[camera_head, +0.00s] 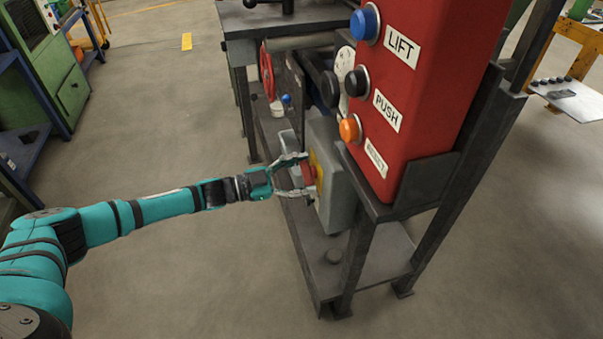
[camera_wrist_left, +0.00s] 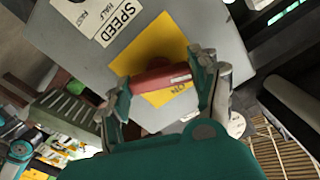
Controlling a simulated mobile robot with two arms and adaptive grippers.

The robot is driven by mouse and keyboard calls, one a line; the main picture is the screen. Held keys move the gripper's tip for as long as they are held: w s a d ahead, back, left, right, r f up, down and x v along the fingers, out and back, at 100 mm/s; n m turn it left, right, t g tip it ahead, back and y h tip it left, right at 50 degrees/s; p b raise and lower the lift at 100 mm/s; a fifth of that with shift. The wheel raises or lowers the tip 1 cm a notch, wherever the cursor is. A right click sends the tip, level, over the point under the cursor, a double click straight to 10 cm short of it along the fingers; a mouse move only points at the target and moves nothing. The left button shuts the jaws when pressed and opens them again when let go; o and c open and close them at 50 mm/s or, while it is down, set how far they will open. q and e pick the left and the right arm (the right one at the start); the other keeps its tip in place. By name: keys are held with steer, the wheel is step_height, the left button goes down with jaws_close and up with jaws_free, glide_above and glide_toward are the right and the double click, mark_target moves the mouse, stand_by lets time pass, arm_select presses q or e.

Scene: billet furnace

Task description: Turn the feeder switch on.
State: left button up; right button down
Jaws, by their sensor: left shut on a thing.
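The feeder switch is a red handle (camera_head: 308,174) on a yellow plate on the side of a grey box (camera_head: 333,204), below the red button panel. In the left wrist view the red handle (camera_wrist_left: 160,78) lies across the yellow plate (camera_wrist_left: 143,64), tilted slightly. My left gripper (camera_head: 292,176) reaches in from the left, with its fingers on both sides of the handle. In the left wrist view my left gripper (camera_wrist_left: 162,88) is shut on the handle's two ends. My right gripper is in neither view.
A red panel (camera_head: 417,88) with LIFT and PUSH labels and blue, black and orange buttons stands just right of the box. A dark metal frame (camera_head: 360,265) carries it. A red handwheel (camera_head: 267,72) is behind. Open floor (camera_head: 170,280) lies to the left.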

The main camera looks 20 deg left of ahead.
arm_select(q)
steer(key=shift+m+b, duration=1.45)
steer(key=shift+m, duration=5.25)
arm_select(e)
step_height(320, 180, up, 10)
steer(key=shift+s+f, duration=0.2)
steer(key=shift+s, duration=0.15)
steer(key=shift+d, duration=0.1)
arm_select(q)
steer(key=o, duration=1.2)
steer(key=v, duration=1.2)
